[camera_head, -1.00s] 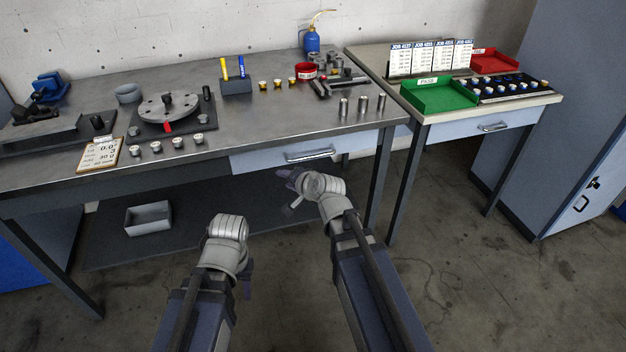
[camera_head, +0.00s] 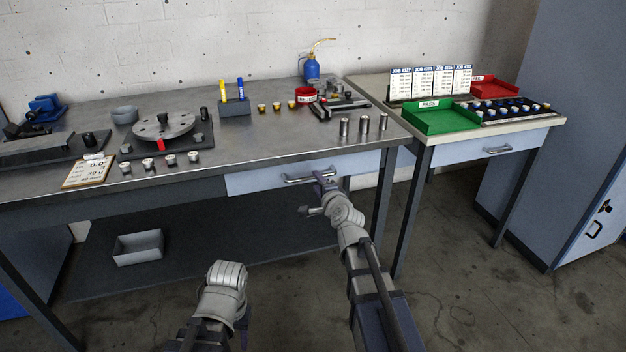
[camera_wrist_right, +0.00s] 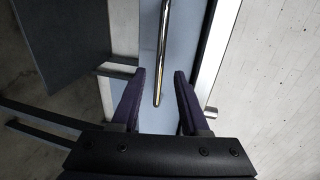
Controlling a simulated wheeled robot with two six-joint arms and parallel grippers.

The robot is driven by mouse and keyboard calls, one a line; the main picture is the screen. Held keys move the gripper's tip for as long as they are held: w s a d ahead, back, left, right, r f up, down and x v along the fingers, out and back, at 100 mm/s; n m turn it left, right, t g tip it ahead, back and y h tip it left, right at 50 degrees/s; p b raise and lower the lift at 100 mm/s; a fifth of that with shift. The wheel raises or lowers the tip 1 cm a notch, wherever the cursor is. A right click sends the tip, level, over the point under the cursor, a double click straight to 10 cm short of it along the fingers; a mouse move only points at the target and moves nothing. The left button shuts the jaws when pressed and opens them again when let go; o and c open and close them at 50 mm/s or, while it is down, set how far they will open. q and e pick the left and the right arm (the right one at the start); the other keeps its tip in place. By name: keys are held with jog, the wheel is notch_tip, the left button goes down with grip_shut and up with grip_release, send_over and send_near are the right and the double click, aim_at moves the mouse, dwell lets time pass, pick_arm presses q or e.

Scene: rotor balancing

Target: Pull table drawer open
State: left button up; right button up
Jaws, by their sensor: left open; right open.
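The table drawer (camera_head: 262,181) is a light blue-grey front under the edge of the steel workbench, and it looks closed. Its metal bar handle (camera_head: 300,180) also shows in the right wrist view (camera_wrist_right: 163,50). My right gripper (camera_head: 320,176) is at the drawer front, close to the handle's right end. In the right wrist view my right gripper (camera_wrist_right: 159,74) is open, and the lower end of the handle lies between its fingers, with gaps on both sides. My left arm (camera_head: 224,290) hangs low in front of the bench; its fingers are hidden.
The workbench top (camera_head: 260,143) carries a rotor disc (camera_head: 163,126), a clipboard (camera_head: 88,172) and several small weights near its front edge. A second table on the right has its own drawer (camera_head: 485,148). A grey bin (camera_head: 138,247) sits on the lower shelf.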

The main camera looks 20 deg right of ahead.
jog(key=b+x, duration=0.1)
jog(key=x, duration=0.4)
grip_shut()
dwell(1.4)
